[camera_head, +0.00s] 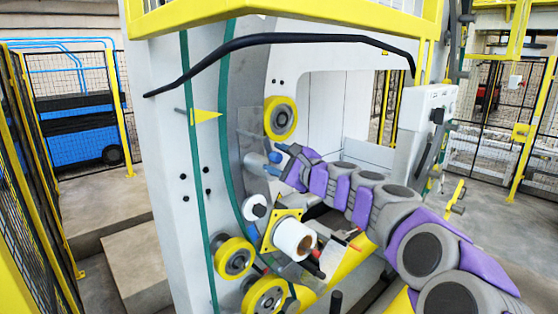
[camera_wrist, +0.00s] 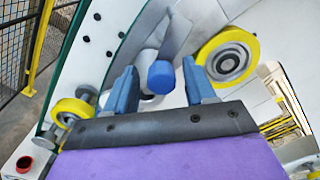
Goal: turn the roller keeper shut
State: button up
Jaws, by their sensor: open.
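A blue round-ended knob (camera_head: 275,157) stands out from the grey machine face, just left of my gripper in the head view. I take it for the handle of the roller keeper, but cannot be sure. In the wrist view the blue knob (camera_wrist: 161,77) sits between my two blue fingers, with a gap on both sides. A grey plate (camera_wrist: 176,36) lies behind and above it. My gripper (camera_head: 277,160) is open and holds nothing; it also shows in the wrist view (camera_wrist: 162,84). The knob's base is partly hidden.
A yellow-rimmed wheel (camera_head: 281,118) is close above my gripper, also at right in the wrist view (camera_wrist: 228,58). Below are a white roller (camera_head: 254,207), a white roll (camera_head: 294,239) on a yellow plate, and more yellow wheels (camera_head: 234,258). A yellow flag (camera_head: 206,115) projects at left.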

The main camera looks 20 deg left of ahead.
jog(key=shift+s, duration=0.15)
jog(key=b+v, duration=0.3)
jog(key=v, duration=1.4)
jog(key=shift+d, duration=0.1)
jog(key=s+f+n+g+h+b, duration=0.3)
jog(key=s+f+n+b, duration=0.25)
jog(key=s+f, duration=0.6)
jog(key=s+f+n+g+h+b, duration=0.45)
jog(key=s+f, duration=0.45)
jog(key=f, duration=0.6)
jog(key=s+d+f+n+g+h+b, duration=0.1)
jog(key=s+d+f+h+b, duration=0.3)
jog(key=s+d+f, duration=0.6)
jog(key=s+d+f+n+g+h+b, duration=0.2)
jog(key=s+d+f+h+b, duration=0.2)
jog(key=s+d+f, duration=0.5)
notch_tip(320, 180, down, 7)
jog(key=d+b, duration=0.2)
jog(key=shift+s+d+r+n+b, duration=0.2)
jog(key=shift+s+d+n+b, duration=0.1)
jog(key=shift+s+n+b, duration=0.1)
